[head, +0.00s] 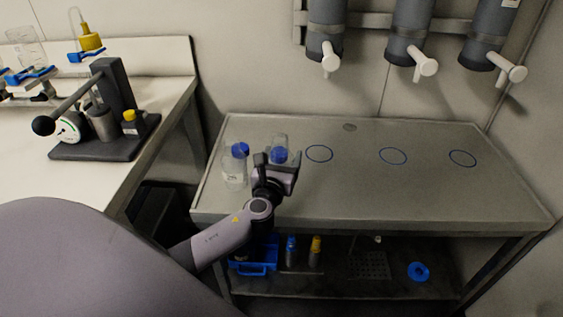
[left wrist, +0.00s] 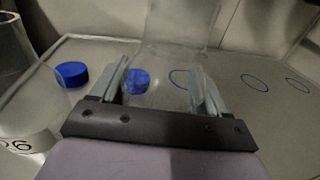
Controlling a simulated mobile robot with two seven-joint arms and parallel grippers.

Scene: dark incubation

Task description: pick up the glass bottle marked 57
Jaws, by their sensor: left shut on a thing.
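My left gripper (head: 279,168) is shut on a clear glass bottle (head: 280,139) above the left part of the metal table. The bottle also shows in the left wrist view (left wrist: 178,40), between the two fingers (left wrist: 160,90). No number can be read on it, so I cannot tell whether it is the one marked 57. A blue cap (head: 279,155) shows at the gripper, and it appears through or beside the glass in the left wrist view (left wrist: 137,80). My right gripper is not in view.
Another clear bottle (head: 234,173), its label partly readable, stands left of my gripper with a blue cap (head: 240,148) by it. The metal table (head: 350,195) is clear to the right, with blue rings (head: 393,156). Grey cylinders with white taps (head: 408,50) hang above.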

